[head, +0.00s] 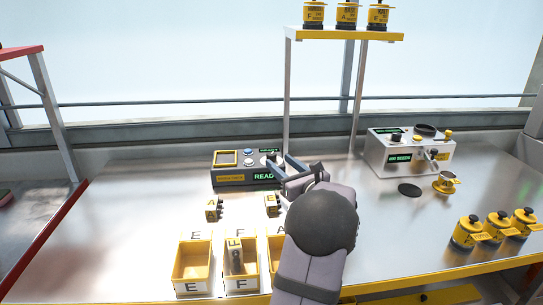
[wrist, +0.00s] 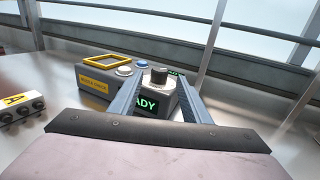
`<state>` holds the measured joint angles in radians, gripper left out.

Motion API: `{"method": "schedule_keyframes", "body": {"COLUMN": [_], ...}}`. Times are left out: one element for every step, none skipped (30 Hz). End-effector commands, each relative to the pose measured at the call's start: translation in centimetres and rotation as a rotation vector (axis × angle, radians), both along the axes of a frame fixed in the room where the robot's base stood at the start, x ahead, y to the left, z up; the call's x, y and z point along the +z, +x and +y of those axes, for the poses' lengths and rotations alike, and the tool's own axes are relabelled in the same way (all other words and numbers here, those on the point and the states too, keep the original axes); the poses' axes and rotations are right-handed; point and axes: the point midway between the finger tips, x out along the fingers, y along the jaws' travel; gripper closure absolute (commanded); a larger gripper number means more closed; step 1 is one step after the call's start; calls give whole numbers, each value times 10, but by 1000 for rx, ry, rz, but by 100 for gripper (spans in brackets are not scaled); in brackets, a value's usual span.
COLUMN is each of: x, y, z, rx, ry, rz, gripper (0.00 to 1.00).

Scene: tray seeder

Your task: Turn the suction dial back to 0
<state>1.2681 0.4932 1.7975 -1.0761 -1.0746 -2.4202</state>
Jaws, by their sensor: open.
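A dark knob with a pale base (wrist: 158,77) stands on the dark grey control box (wrist: 97,72), which has a lit green READY display. The knob sits at the box's right end; I cannot read its scale or setting, and a small green display behind it is partly hidden. My gripper (head: 278,172) is open at the front right of this box. In the wrist view its two fingers (wrist: 161,83) reach forward on either side of the knob, with no clear contact. The fingers partly cover the box's front.
A white box (head: 410,157) with a NO SEEDS display and several knobs stands at right. Yellow labelled bins (head: 191,286) line the front edge. Several yellow canisters (head: 468,232) stand front right. A shelf post (head: 287,95) rises behind the control box.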

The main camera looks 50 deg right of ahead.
Motion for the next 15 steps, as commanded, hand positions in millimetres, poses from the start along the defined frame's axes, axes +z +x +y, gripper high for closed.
{"method": "schedule_keyframes", "body": {"x": [0, 0, 0, 0, 0, 1, 0, 0, 0, 1, 0, 0, 1, 1, 0], "y": [6, 9, 14, 18, 21, 26, 30, 34, 38, 41, 44, 48, 51, 53, 55], "z": [-2, -3, -4, -6, -8, -10, -11, -12, -14, -16, -17, -19, -20, -21, -22], "rx": [2, 2, 3, 3, 2, 2, 2, 3, 3, 2, 2, 1, 1, 1, 1], "ry": [1, 1, 1, 2, 2, 2, 2, 2, 2, 1, 2, 2, 2, 2, 2], "rz": [1, 1, 1, 0, -1, -1, 0, 0, 0, 0, -1, 0, -1, -1, -1], "gripper": [57, 57, 57, 57, 57, 57, 57, 57, 57, 57, 57, 57, 57, 57, 57]}}
